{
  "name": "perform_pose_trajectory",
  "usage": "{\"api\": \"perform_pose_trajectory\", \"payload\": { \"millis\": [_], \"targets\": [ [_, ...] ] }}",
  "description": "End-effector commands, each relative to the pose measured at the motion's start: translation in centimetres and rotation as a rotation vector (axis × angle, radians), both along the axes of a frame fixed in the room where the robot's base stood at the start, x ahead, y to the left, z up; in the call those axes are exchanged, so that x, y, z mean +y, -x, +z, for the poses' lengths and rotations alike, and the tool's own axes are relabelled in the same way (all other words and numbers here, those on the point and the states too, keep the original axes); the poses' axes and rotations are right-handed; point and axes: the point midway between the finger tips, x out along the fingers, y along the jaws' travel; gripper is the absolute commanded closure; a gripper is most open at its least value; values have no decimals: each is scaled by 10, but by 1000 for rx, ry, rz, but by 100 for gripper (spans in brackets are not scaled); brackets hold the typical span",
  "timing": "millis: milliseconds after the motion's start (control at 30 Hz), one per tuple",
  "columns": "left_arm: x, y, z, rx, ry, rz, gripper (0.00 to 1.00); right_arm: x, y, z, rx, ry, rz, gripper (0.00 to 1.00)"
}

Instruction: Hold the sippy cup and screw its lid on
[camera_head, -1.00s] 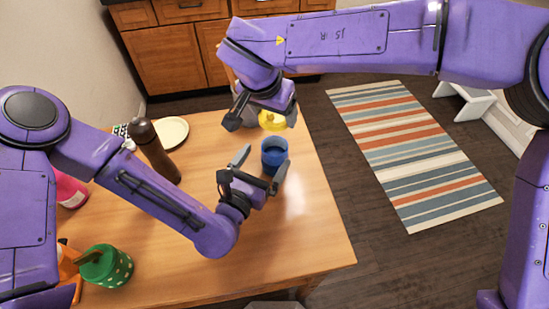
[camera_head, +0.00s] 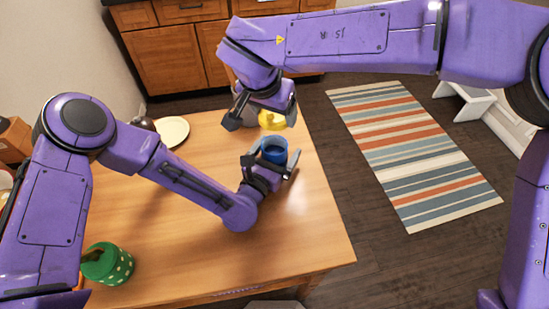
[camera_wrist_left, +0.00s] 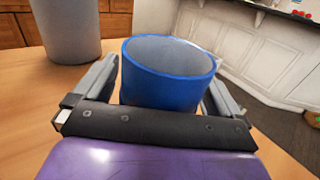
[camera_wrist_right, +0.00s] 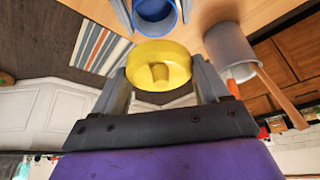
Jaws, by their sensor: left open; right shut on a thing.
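The blue sippy cup (camera_head: 274,149) stands upright and uncovered on the wooden table. My left gripper (camera_head: 268,155) is open, with one finger on each side of the cup. In the left wrist view the cup (camera_wrist_left: 168,72) sits between the fingers, and small gaps seem to show beside it. My right gripper (camera_head: 262,118) is shut on the yellow lid (camera_head: 272,120), just beyond and above the cup in the head view. In the right wrist view the lid (camera_wrist_right: 158,66) with its spout is between the fingertips, and the cup (camera_wrist_right: 155,12) shows apart from it. The cup's base is hidden.
A grey container (camera_wrist_left: 68,30) stands close to the cup and also shows in the right wrist view (camera_wrist_right: 230,50) with a wooden handle near it. A white plate (camera_head: 172,131) and a green dotted canister (camera_head: 107,263) are farther left. The table's front right is clear.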

Motion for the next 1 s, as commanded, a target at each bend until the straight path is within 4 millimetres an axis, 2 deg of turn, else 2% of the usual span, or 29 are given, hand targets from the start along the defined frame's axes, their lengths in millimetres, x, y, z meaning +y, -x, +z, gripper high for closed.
{"api": "perform_pose_trajectory", "payload": {
  "millis": [33,200,267,367,667,1000],
  "targets": [
    [0,0,0,0,0,0,8,0,0,0,0,0,0,54],
    [0,0,0,0,0,0,63,0,0,0,0,0,0,54],
    [0,0,0,0,0,1,82,0,0,0,0,0,0,54],
    [0,0,0,0,0,1,82,0,0,-5,1,1,1,54],
    [0,0,0,0,0,1,82,1,2,-47,0,0,0,54],
    [0,0,0,0,0,1,82,1,2,-50,-1,0,0,54]
  ]
}}
